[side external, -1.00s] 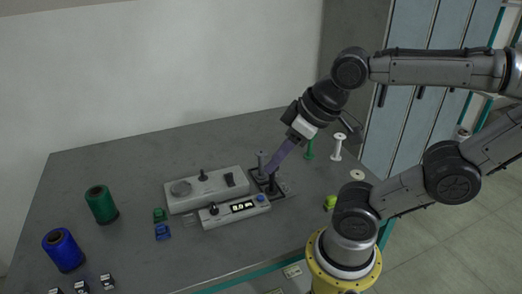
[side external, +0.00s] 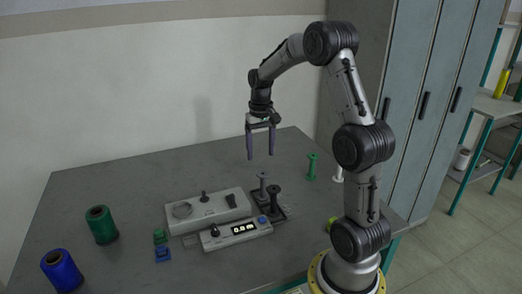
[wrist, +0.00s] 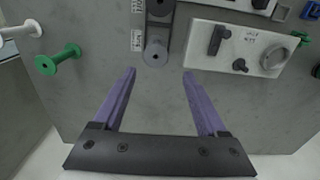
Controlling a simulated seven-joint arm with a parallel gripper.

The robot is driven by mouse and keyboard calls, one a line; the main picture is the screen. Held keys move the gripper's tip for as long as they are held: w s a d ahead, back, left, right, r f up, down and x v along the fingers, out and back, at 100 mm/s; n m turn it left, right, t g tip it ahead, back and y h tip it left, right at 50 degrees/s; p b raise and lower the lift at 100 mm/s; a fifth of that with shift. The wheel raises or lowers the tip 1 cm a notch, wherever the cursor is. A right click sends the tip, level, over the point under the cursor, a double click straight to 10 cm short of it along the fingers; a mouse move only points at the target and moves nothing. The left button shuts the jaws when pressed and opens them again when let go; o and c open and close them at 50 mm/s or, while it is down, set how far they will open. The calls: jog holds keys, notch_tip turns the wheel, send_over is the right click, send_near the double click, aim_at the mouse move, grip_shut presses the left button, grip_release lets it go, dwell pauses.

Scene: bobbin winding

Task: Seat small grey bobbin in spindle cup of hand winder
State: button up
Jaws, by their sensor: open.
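The small grey bobbin (side external: 263,184) stands upright on a dark base, beside a darker bobbin or post (side external: 274,199). In the wrist view the grey bobbin (wrist: 156,50) shows from above, ahead of the fingers. A pale box (side external: 216,206) with a round grey recess (side external: 182,210), a knob and a dark switch stands left of it. It looks like the hand winder, and the recess (wrist: 274,57) looks like its cup; nothing is seen standing in it. My gripper (side external: 261,156) is open and empty, pointing down above the table behind the bobbin, with purple fingers apart from it.
A pale meter with a lit display (side external: 244,228) lies in front of the box. A green spool (side external: 312,168) and a white spool (side external: 337,174) stand right. Large green (side external: 101,225) and blue (side external: 62,270) thread spools stand left. The back left table is clear.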

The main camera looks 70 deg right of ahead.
aim_at(263, 173)
jog(key=shift+s+d+f, duration=0.15)
jog(key=shift+s+d, duration=0.15)
jog(key=shift+f, duration=3.75)
jog(key=c, duration=0.8)
jog(key=shift+r, duration=2.3)
jog(key=shift+c, duration=0.2)
jog(key=shift+r, duration=0.3)
